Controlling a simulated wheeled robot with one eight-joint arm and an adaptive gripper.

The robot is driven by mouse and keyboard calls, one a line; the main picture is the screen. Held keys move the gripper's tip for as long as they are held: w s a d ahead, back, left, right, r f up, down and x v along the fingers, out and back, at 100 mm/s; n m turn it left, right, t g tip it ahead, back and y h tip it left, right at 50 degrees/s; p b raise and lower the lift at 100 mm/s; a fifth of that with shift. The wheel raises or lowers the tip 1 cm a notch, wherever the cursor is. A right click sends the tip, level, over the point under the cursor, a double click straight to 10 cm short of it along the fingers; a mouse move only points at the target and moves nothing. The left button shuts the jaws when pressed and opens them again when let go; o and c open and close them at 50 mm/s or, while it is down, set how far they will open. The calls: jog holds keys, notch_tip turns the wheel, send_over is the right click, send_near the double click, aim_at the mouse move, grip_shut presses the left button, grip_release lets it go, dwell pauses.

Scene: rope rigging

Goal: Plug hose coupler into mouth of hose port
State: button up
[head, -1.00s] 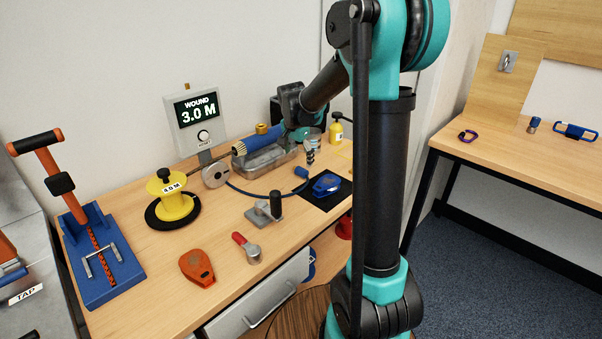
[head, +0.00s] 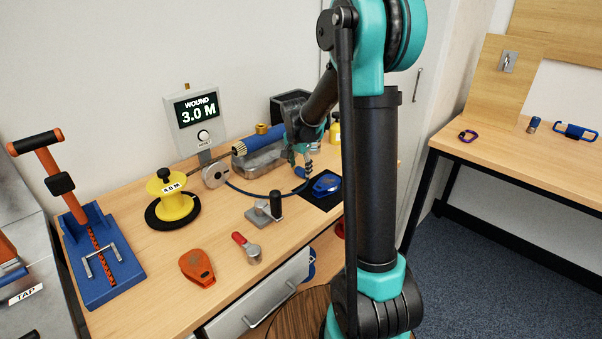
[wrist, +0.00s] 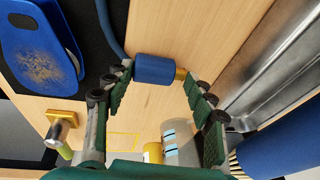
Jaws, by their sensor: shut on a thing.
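The hose coupler (wrist: 154,68) is a blue sleeve with a brass tip (wrist: 180,74), on the end of a dark blue hose (wrist: 106,25). In the wrist view it lies crosswise between the fingertips of my gripper (wrist: 158,80), which is shut on it. In the head view my gripper (head: 302,158) is low over the table beside the black mat, with the coupler (head: 300,172) partly hidden at its fingers. A brass square flange with a metal cylinder (wrist: 62,125) shows at lower left in the wrist view. I cannot tell whether it is the hose port.
A blue tool (head: 326,184) lies on a black mat (head: 318,202) in front. A clamp (head: 265,208), a yellow spool (head: 173,204) and a display box (head: 196,122) stand leftward. Front table has free room.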

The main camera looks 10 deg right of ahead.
jog(key=c, duration=0.3)
jog(key=shift+c, duration=0.2)
